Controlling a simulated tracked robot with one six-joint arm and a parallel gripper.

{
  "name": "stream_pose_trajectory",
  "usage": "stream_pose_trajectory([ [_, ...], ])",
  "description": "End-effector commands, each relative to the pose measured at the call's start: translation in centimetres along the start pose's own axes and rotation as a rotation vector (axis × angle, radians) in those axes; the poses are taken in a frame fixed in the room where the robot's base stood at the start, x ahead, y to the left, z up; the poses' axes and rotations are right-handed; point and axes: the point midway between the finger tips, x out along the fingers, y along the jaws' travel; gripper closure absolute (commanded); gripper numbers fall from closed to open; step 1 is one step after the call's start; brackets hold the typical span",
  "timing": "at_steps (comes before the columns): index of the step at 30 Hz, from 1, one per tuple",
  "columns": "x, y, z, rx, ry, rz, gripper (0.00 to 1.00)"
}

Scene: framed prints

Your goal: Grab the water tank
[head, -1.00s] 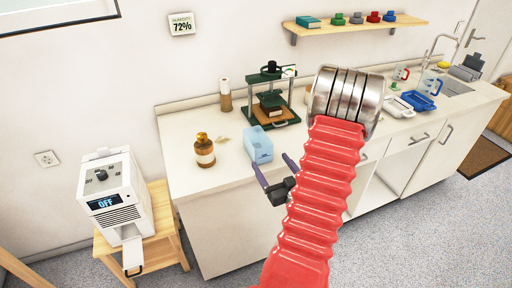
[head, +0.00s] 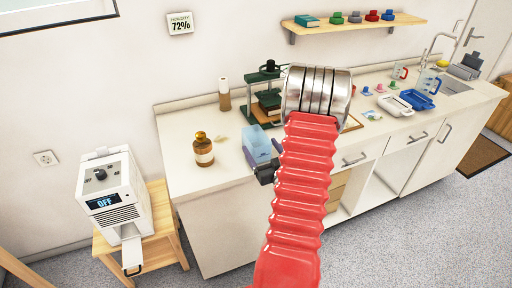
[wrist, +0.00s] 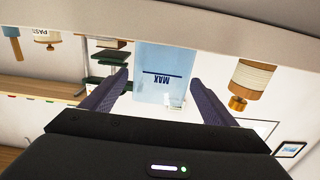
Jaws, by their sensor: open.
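The water tank (head: 257,145) is a translucent light-blue box on the white counter, near its front edge. In the wrist view, which looks upside down, the tank (wrist: 167,65) shows a MAX line and sits between my two dark fingers. My gripper (wrist: 160,80) is open, with one finger to each side of the tank, and a gap shows on both sides. In the head view my gripper's dark body is at the tank's near side; its fingertips are hard to make out. My red arm hides the counter to the right.
A brown bottle (head: 203,150) stands left of the tank, and a green press (head: 268,92) stands behind it. A white machine reading OFF (head: 115,196) sits on a wooden stool (head: 160,240). A white tray (head: 393,106) and a blue tray (head: 417,99) lie farther right.

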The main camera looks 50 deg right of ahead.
Motion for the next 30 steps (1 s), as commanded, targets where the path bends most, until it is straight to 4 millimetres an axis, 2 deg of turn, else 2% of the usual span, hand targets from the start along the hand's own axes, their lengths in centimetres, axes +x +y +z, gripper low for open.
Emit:
stream_pose_trajectory([
  [12, 0.5, 0.0, 0.0, 0.0, 0.001, 0.0, 0.2],
  [24, 5.0, 0.1, -0.1, -0.001, 0.001, 0.0, 0.2],
  [30, 5.4, 0.1, -0.1, 0.0, 0.0, 0.001, 0.2],
])
